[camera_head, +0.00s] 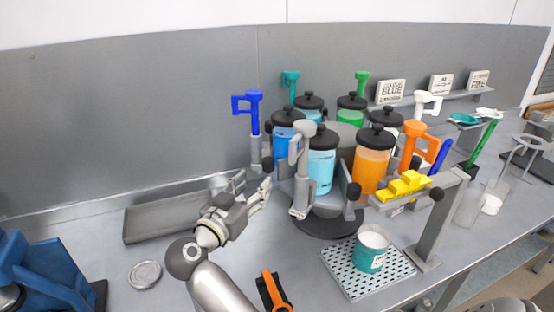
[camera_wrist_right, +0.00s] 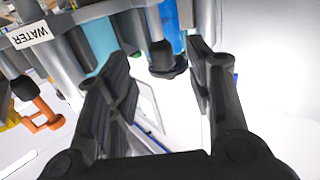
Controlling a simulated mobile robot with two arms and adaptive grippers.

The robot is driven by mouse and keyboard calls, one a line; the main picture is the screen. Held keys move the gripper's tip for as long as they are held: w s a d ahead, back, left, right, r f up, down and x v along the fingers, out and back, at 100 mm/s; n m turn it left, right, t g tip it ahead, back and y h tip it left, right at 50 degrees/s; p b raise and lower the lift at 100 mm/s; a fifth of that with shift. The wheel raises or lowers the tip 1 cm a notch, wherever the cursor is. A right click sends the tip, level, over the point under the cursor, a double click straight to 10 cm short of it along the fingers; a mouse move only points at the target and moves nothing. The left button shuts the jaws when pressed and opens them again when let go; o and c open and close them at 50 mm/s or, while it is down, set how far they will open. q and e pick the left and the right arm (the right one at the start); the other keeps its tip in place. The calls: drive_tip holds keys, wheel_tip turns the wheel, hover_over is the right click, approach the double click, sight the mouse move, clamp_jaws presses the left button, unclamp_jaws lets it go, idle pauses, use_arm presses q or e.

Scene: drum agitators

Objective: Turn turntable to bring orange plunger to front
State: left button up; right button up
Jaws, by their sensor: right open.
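The turntable (camera_head: 325,225) stands mid-bench on a dark round base, carrying lidded jars of coloured liquid. The orange plunger (camera_head: 418,140) stands upright on its right side beside the orange jar (camera_head: 370,168); it also shows at the left of the right wrist view (camera_wrist_right: 42,115). A grey plunger (camera_head: 303,150) faces the front left. My right gripper (camera_head: 253,188) is open at the turntable's left side. In the right wrist view, a black knob (camera_wrist_right: 163,58) lies in line with the gap between its fingers; contact cannot be told. My left gripper is not in view.
A teal cup (camera_head: 369,248) stands on a perforated mat (camera_head: 345,272) in front. A grey stand with yellow pieces (camera_head: 405,186) is close on the right. An orange-and-black object (camera_head: 272,290) lies at the front. A flat grey tray (camera_head: 165,220) lies left.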

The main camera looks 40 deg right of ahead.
sight(265, 170)
drive_tip(key=shift+w+d+r+p, duration=0.2)
drive_tip(key=shift+d+r+p, duration=0.25)
drive_tip(key=shift+r, duration=0.25)
drive_tip(key=x, duration=0.3)
drive_tip(key=shift+w+d+f+p, duration=0.15)
drive_tip(key=shift+w+d+p, duration=0.1)
drive_tip(key=shift+p, duration=0.1)
drive_tip(key=x, duration=0.3)
drive_tip(key=shift+f, duration=0.2)
drive_tip(key=shift+w+d+p, duration=0.1)
drive_tip(key=shift+d+p, duration=0.2)
drive_tip(key=shift+d, duration=0.05)
drive_tip(key=shift+w, duration=0.1)
drive_tip(key=shift+c, duration=0.9)
drive_tip(key=c, duration=0.5)
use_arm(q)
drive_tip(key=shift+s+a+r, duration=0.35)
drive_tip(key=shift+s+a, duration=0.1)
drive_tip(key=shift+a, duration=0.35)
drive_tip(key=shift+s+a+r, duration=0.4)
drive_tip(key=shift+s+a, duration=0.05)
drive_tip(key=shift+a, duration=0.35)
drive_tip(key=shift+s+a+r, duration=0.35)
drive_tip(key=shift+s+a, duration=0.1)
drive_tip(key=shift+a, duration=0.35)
use_arm(e)
clamp_jaws()
